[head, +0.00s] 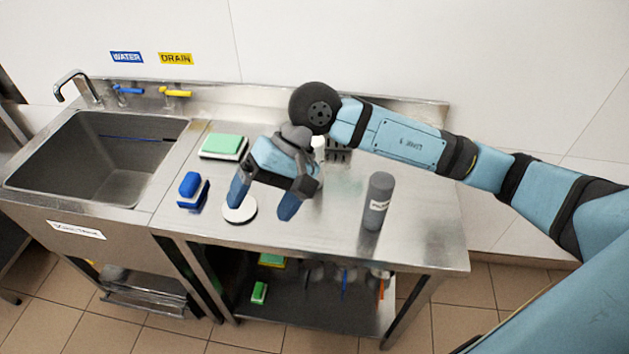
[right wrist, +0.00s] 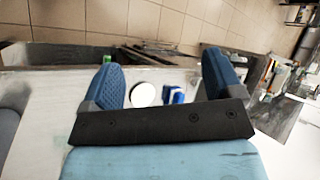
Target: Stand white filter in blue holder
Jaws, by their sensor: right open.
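The white filter (head: 240,209) is a round disc lying flat near the front edge of the steel table; it also shows in the right wrist view (right wrist: 144,94). The blue holder (head: 193,190) stands left of it, blue with a white part, and it also shows in the right wrist view (right wrist: 176,95). My right gripper (head: 262,203) is open and empty, its blue fingers pointing down. One finger overlaps the disc in the head view; I cannot tell whether they touch. My left gripper is in neither view.
A green-and-white sponge-like block (head: 223,146) lies behind the holder. A grey labelled cylinder (head: 376,202) stands to the right. A slotted grey rack (head: 337,153) is partly hidden behind my arm. A deep sink (head: 60,195) is at left. The table's right end is clear.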

